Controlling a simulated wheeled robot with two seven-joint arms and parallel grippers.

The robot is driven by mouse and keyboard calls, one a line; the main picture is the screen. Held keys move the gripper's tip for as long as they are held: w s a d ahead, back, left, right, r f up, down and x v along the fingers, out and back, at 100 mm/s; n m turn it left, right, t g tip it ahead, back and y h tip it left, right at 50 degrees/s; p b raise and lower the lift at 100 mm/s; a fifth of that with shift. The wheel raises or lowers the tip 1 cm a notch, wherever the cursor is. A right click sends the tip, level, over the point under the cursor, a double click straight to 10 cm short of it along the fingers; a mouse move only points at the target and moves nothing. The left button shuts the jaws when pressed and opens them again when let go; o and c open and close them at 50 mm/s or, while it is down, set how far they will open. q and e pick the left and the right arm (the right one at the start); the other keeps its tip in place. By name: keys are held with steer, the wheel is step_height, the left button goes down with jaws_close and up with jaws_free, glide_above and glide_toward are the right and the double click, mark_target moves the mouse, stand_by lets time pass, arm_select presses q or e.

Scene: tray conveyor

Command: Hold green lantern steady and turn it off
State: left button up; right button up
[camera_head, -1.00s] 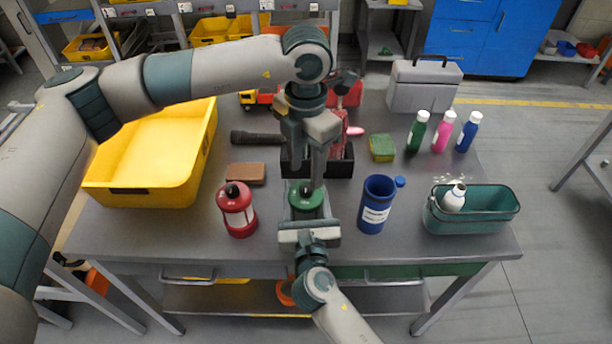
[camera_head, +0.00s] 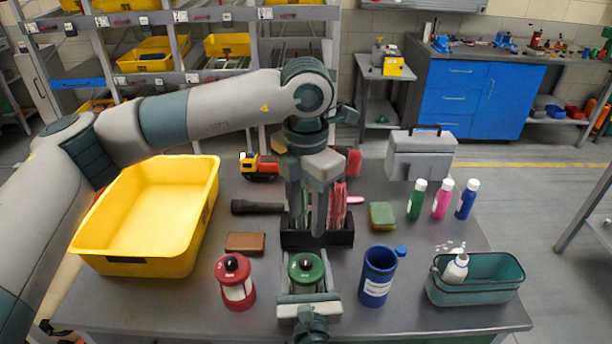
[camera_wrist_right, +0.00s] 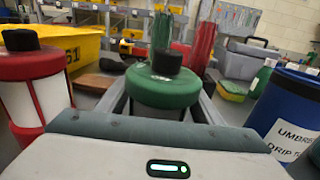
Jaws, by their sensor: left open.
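The green lantern (camera_head: 306,270) stands upright on the table, with a black knob on top. In the right wrist view the green lantern (camera_wrist_right: 164,90) is centred between two grey fingers. My right gripper (camera_head: 308,292) comes from the table's front edge. Its fingers lie close along both sides of the lantern and appear shut on it; the contact itself is partly hidden. My left gripper (camera_head: 306,230) points down, open and empty, just behind and above the lantern's knob, apart from it.
A red lantern (camera_head: 235,283) stands to the left and a blue umbrella drip cup (camera_head: 378,278) to the right. Behind are a black box (camera_head: 335,238), a brown block (camera_head: 245,243) and a flashlight (camera_head: 257,207). A yellow bin (camera_head: 190,240) and teal basket (camera_head: 478,292) flank the table.

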steer(key=shift+o, duration=1)
steer(key=shift+s, duration=0.1)
steer(key=shift+s, duration=0.55)
steer(key=s, duration=0.7)
steer(key=s+d, duration=0.1)
steer(key=s, duration=0.2)
steer(key=shift+s, duration=0.4)
steer(key=shift+s, duration=0.1)
